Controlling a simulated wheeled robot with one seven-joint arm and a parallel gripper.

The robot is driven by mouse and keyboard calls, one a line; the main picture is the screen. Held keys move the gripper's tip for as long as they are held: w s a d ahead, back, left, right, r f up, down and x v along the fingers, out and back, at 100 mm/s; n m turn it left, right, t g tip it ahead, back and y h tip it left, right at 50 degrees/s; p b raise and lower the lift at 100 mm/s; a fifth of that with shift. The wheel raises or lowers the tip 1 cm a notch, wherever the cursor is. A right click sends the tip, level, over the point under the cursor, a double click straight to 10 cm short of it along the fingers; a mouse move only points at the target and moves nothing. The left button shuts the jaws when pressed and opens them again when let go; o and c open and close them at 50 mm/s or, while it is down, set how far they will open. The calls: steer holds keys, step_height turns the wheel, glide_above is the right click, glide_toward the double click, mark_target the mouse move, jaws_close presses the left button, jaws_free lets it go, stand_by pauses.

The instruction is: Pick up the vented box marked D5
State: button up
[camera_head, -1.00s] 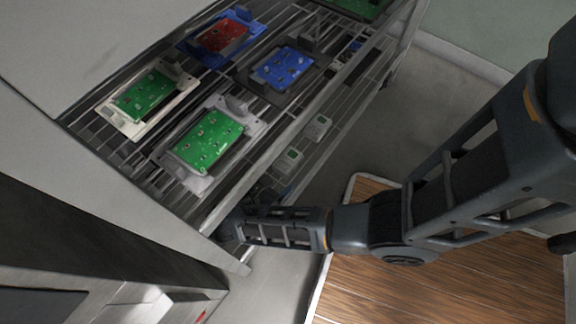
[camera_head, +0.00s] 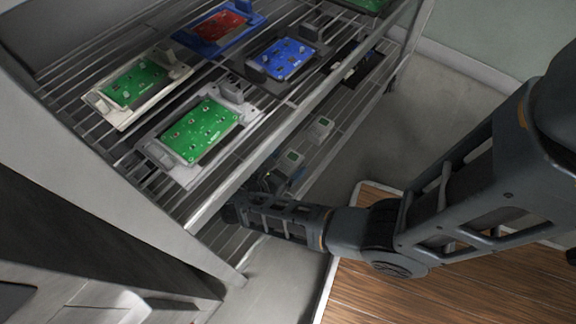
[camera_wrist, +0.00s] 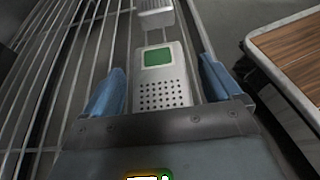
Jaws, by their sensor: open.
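A pale grey vented box (camera_wrist: 163,88) with a green label and rows of small holes lies on the lower wire shelf (camera_wrist: 75,50), between the open fingers of my gripper (camera_wrist: 160,92) in the wrist view. I see gaps between it and both blue fingertips. A D5 mark is not readable. In the head view, a box with a green label (camera_head: 290,160) sits just beyond my gripper, whose fingers are mostly hidden under the upper shelf edge. A second similar box (camera_head: 321,128) stands farther along the shelf and shows in part in the wrist view (camera_wrist: 155,14).
The upper wire shelf (camera_head: 225,182) overhangs my gripper and holds several circuit boards in holders, including a green one (camera_head: 200,130) and a blue one (camera_head: 284,58). A wood-topped surface (camera_head: 440,284) with a pale rim lies to the right.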

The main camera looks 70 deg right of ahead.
steer(key=c, duration=1.1)
steer(key=shift+c, duration=0.2)
steer(key=shift+r, duration=0.1)
